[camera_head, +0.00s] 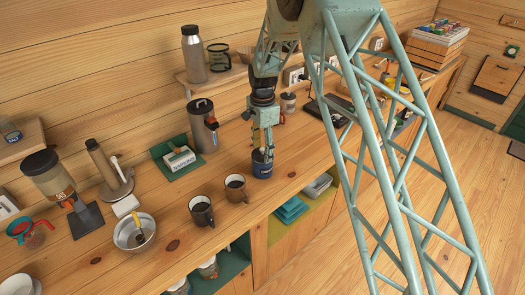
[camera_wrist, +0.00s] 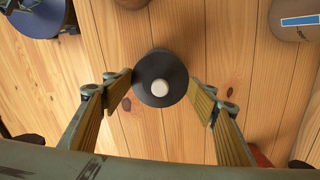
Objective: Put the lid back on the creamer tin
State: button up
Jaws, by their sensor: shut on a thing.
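The creamer tin looks to be the dark blue tin with a pale label (camera_head: 262,169), standing on the counter near its front edge in the head view. My gripper (camera_head: 263,154) is straight above it, pointing down, with its fingertips at the tin's rim. In the wrist view, my gripper (camera_wrist: 160,84) is shut on the lid (camera_wrist: 145,91), a dark round disc with a pale knob in the middle. The fingertips touch its two sides. The tin is not visible under the lid there, and I cannot tell whether the lid rests on the rim.
A metal bowl (camera_head: 134,232) is farther left. The counter (camera_head: 165,265) is clear in front of the mugs.

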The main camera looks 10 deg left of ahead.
dwell(0.8)
jog(key=o, duration=0.8)
jog(key=shift+o, duration=0.2)
jog(key=o, duration=0.5)
jog(key=shift+c, duration=0.2)
jog(key=shift+r, duration=0.2)
jog(key=shift+r+p, duration=0.85)
jog(key=shift+r, duration=2.4)
